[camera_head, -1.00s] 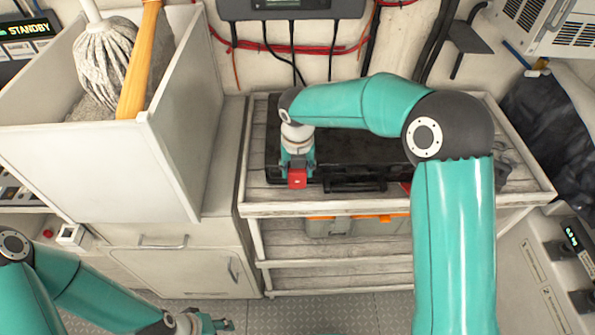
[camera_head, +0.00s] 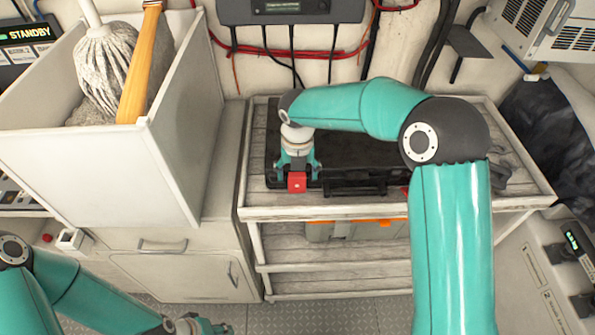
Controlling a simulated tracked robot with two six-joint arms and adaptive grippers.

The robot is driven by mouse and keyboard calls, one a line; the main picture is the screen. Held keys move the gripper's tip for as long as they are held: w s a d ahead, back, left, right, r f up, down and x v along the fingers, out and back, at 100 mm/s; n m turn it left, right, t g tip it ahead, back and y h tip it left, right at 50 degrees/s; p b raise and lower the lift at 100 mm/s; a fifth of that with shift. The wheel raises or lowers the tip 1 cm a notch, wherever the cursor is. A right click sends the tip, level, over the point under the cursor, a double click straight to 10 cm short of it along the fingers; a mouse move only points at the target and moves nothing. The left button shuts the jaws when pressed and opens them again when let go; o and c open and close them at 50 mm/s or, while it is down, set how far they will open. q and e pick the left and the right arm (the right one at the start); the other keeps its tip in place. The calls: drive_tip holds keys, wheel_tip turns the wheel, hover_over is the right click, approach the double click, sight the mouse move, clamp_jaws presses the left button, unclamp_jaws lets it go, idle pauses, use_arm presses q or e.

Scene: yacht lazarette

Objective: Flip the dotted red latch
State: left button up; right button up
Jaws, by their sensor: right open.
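A red latch (camera_head: 297,182) with a small pale dot sits on the front edge of a black case (camera_head: 340,157) that lies on the shelf top. A second red piece (camera_head: 405,190) shows at the case's right front, mostly hidden by my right arm. My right gripper (camera_head: 297,174) is open and points down at the dotted latch, its fingers on either side just behind it. I cannot tell whether they touch it. My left gripper (camera_head: 208,328) is low at the bottom left, far from the case and cut off by the picture edge.
The case stands on a slatted wooden shelf unit (camera_head: 330,211), with a grey and orange box (camera_head: 345,230) below. A white bin (camera_head: 80,165) with a mop and wooden handle stands at the left. Cables hang from a grey wall box (camera_head: 290,10) behind.

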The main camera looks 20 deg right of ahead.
wheel_tip(320, 180, up, 12)
drive_tip(key=s, duration=0.1)
drive_tip(key=shift+s+a, duration=0.15)
drive_tip(key=shift+f, duration=0.1)
idle(0.5)
